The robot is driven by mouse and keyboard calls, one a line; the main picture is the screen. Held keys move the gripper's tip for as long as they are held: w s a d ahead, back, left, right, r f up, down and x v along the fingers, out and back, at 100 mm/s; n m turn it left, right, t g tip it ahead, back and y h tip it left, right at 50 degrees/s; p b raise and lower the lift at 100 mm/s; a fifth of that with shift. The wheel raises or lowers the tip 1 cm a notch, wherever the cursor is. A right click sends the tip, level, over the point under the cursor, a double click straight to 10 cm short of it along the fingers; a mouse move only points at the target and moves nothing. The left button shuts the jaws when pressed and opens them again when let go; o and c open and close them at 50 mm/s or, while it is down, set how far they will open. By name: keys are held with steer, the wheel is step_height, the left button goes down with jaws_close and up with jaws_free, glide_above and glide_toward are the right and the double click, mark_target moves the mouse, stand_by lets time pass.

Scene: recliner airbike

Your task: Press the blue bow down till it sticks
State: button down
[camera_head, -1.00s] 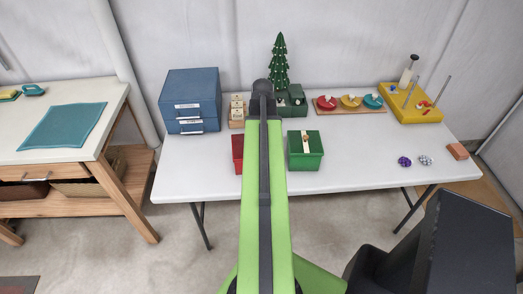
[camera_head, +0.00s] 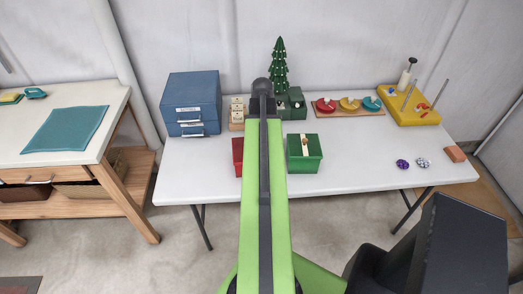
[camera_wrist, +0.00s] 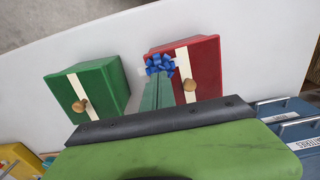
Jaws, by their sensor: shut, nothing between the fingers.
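The blue bow (camera_wrist: 160,62) shows in the wrist view on top of the red box (camera_wrist: 205,62), near one edge, beside its cream strip and round wooden knob. My gripper (camera_wrist: 158,78) is shut and empty, its green fingers pointing at the bow. The fingertips overlap the bow in the picture; I cannot tell whether they touch it. In the head view my arm covers most of the red box (camera_head: 237,152), and the bow is hidden.
A green box (camera_wrist: 92,88) with a cream strip and knob stands beside the red one; it shows in the head view (camera_head: 304,153). Blue drawers (camera_head: 191,103), a small tree (camera_head: 279,66) and a yellow peg base (camera_head: 408,105) stand farther back.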

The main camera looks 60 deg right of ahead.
step_height(320, 180, up, 4)
steer(key=p, duration=0.3)
steer(key=shift+r+p, duration=0.25)
steer(key=shift+p, duration=0.1)
